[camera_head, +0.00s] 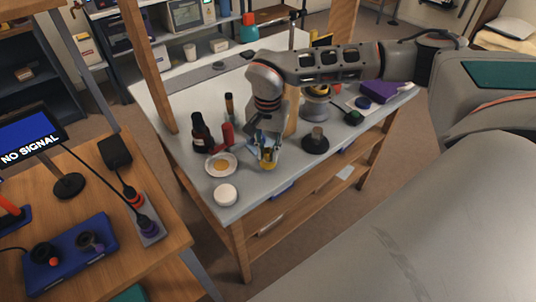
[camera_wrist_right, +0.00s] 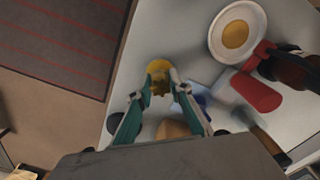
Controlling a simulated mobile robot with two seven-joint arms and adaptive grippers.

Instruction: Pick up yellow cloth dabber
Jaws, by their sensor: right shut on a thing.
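The yellow cloth dabber (camera_head: 268,164) is near the front edge of the grey worktable (camera_head: 185,170). My right gripper (camera_head: 267,152) reaches down over it and is shut on it. In the right wrist view the dabber's yellow end (camera_wrist_right: 157,66) shows just beyond and between the fingertips (camera_wrist_right: 160,84); the fingers hide part of it. I cannot tell whether it touches the tabletop. My left gripper is not in view.
Left of the gripper are a white dish (camera_head: 221,174) with amber contents, a dark bottle (camera_head: 200,133) and a red cylinder (camera_head: 228,133). A white round piece (camera_head: 225,195) lies nearer the front. A dark round-based piece (camera_head: 316,144) stands to the right.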

